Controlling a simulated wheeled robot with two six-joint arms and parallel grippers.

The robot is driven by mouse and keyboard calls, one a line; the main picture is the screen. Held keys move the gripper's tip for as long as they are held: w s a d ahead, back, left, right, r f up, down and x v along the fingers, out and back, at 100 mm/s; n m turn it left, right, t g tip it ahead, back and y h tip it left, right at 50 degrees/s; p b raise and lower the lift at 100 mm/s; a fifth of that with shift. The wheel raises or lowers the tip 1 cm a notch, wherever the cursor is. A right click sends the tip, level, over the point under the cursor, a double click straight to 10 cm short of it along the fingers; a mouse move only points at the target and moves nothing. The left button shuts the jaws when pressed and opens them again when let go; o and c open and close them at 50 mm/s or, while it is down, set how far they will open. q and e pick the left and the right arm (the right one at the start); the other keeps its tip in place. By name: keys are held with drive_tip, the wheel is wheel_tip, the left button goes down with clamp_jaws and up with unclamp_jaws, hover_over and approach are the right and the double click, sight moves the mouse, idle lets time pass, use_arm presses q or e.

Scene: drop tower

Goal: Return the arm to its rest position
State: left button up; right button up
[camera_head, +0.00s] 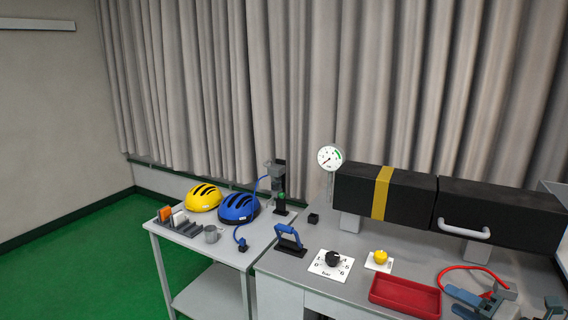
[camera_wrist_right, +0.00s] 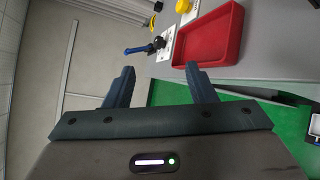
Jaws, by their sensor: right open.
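My right gripper (camera_wrist_right: 160,78) shows in the right wrist view with its two dark fingers spread apart. Nothing is between them. In the head view, parts of it show at the bottom right corner, low beside the bench, and most of the arm is out of the picture. In the wrist view, the red tray (camera_wrist_right: 208,35) lies beyond the fingertips and to the right, apart from them. My left gripper is not in view.
The bench holds a red tray (camera_head: 405,296), a yellow button (camera_head: 381,257), a black dial (camera_head: 333,259), a blue handle (camera_head: 289,237), a red hose (camera_head: 462,268) and a long black housing (camera_head: 410,199). The side table holds yellow (camera_head: 203,197) and blue (camera_head: 238,208) helmets.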

drive_tip(key=s+d+f+m+g+h, duration=0.1)
drive_tip(key=s+f+m+h, duration=0.4)
drive_tip(key=f+m, duration=0.35)
drive_tip(key=s+d+f+m+g+h, duration=0.1)
drive_tip(key=s+f+m+h, duration=0.5)
drive_tip(key=m, duration=0.4)
drive_tip(key=s+a+f+m+g+y, duration=0.3)
drive_tip(key=s+a+f+m+g, duration=0.65)
drive_tip(key=s, duration=0.45)
drive_tip(key=s+a+f+b+x, duration=0.1)
drive_tip(key=s+b+x, duration=0.25)
drive_tip(key=x, duration=1.35)
drive_tip(key=s+a+f+b+x, duration=0.1)
drive_tip(key=s+a+b+x, duration=0.2)
drive_tip(key=x, duration=1.5)
drive_tip(key=s+d+f+b, duration=0.1)
drive_tip(key=s+f+b, duration=0.1)
drive_tip(key=s+f, duration=0.7)
drive_tip(key=s+d+f+g+b, duration=0.1)
drive_tip(key=s+f+b, duration=0.2)
drive_tip(key=s+f, duration=0.7)
wheel_tip(320, 180, down, 7)
drive_tip(key=shift+s+d+r, duration=0.25)
drive_tip(key=shift+s+d, duration=0.05)
drive_tip(key=shift+d, duration=0.1)
